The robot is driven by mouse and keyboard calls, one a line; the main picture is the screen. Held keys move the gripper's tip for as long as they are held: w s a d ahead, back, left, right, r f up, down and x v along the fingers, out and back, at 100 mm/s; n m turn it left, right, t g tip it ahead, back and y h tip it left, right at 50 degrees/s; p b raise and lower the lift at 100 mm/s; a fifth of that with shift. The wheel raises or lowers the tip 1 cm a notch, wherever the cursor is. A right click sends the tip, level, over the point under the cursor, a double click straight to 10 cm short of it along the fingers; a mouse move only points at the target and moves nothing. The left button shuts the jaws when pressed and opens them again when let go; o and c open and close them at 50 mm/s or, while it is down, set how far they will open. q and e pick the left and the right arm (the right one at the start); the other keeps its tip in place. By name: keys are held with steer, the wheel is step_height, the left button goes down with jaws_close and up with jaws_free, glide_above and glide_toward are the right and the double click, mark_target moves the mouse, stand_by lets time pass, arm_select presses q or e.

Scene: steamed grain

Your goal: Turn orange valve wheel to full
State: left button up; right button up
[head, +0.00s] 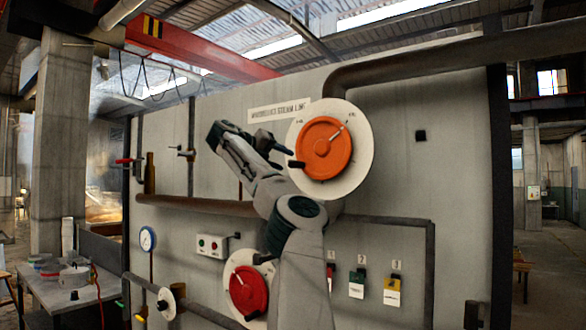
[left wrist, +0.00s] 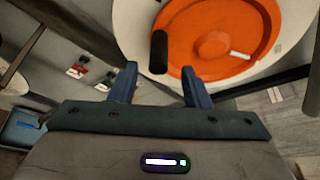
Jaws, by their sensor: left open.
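The orange valve wheel (head: 325,150) is mounted on a round white dial plate (head: 357,172) on the grey panel. A white pointer mark on it aims to the upper right. A dark handle knob (head: 296,164) sticks out at its left edge. In the left wrist view, the orange wheel (left wrist: 259,22) fills the upper right and the dark knob (left wrist: 159,52) stands just beyond my fingers, between them in the picture. My left gripper (head: 279,142) is open and empty, just left of the wheel; contact with the knob cannot be made out. My right gripper is not in view.
A red wheel (head: 248,290) sits lower on the panel, partly behind my left arm. Pipes (head: 215,206), a gauge (head: 148,238), a button box (head: 211,246) and several tagged switches (head: 392,290) surround it. A cluttered table (head: 62,293) stands at left.

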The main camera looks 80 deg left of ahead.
arm_select(q)
steer(key=v, duration=0.4)
